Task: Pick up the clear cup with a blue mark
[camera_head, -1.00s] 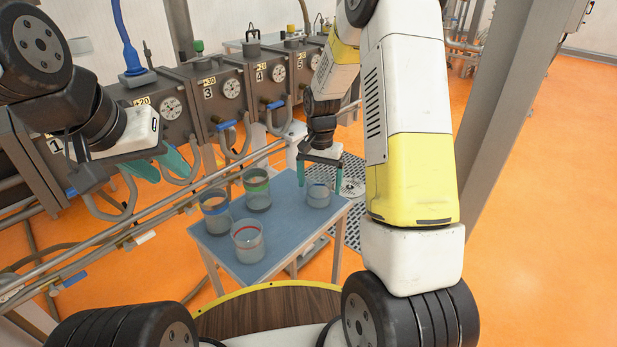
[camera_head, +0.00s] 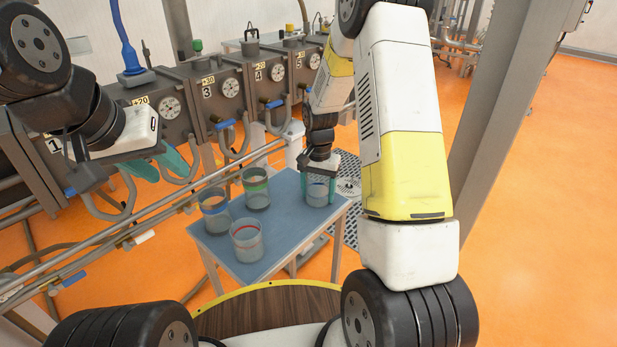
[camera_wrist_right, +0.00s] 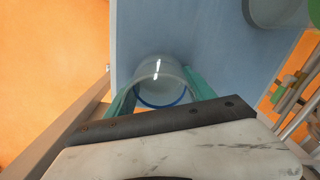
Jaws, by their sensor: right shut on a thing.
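A clear cup with a blue mark (camera_head: 317,198) stands at the right end of the small blue-grey table (camera_head: 287,228). It also shows in the right wrist view (camera_wrist_right: 160,78), with a blue ring. My right gripper (camera_head: 319,188) is over this cup, with its teal fingers on opposite sides, shut on it. The cup appears to be still at table height. My left gripper (camera_head: 158,165) is at the upper left, away from the table, with its teal fingers apart and nothing seen between them.
Grey machines with gauges (camera_head: 231,90) and pipes line the back. A grey post (camera_head: 500,110) stands at right.

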